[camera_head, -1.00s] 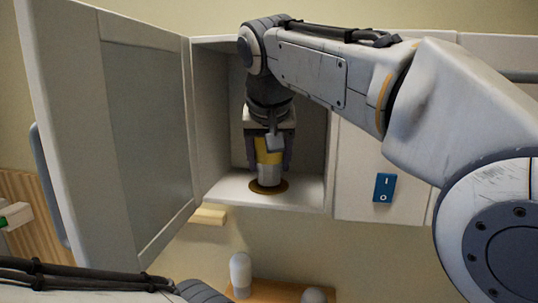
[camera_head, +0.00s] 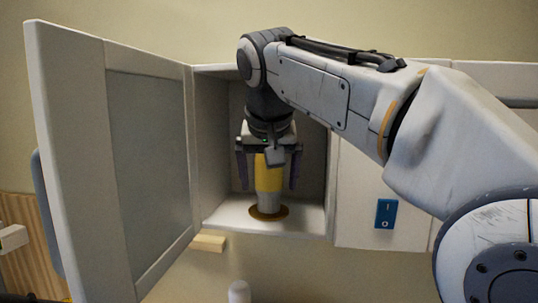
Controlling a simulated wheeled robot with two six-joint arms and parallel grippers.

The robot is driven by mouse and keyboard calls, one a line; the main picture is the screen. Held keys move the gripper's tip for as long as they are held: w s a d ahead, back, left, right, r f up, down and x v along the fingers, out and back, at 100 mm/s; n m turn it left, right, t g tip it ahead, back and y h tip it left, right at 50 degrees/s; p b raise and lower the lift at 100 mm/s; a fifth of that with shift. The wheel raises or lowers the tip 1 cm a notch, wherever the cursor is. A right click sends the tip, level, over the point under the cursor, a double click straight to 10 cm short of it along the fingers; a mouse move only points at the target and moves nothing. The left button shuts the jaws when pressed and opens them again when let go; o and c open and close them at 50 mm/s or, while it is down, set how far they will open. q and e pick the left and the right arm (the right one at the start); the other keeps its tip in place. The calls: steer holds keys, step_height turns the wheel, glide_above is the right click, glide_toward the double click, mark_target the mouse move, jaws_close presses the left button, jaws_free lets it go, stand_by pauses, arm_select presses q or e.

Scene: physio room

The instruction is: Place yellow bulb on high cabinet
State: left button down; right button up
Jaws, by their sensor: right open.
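The yellow bulb (camera_head: 268,179) stands upright inside the open wall cabinet (camera_head: 217,214). Its grey lower end (camera_head: 268,202) is on a round brown disc (camera_head: 284,212) on the cabinet floor. My right gripper (camera_head: 268,184) points down around the bulb, with its fingers spread and a gap on each side. The gripper's body hides the top of the bulb. The cabinet door (camera_head: 150,170) stands wide open to the left. My left gripper is out of view.
A blue switch (camera_head: 386,213) is on the closed cabinet front (camera_head: 372,185) at right. A pale wooden block (camera_head: 208,243) sits under the cabinet's lower left edge. A white bulb-shaped thing (camera_head: 239,291) shows at the bottom. My right arm crosses before the cabinet's upper right.

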steer(key=v, duration=0.9)
steer(key=shift+s+r+p, duration=0.2)
steer(key=shift+r+p, duration=0.1)
steer(key=shift+r, duration=0.1)
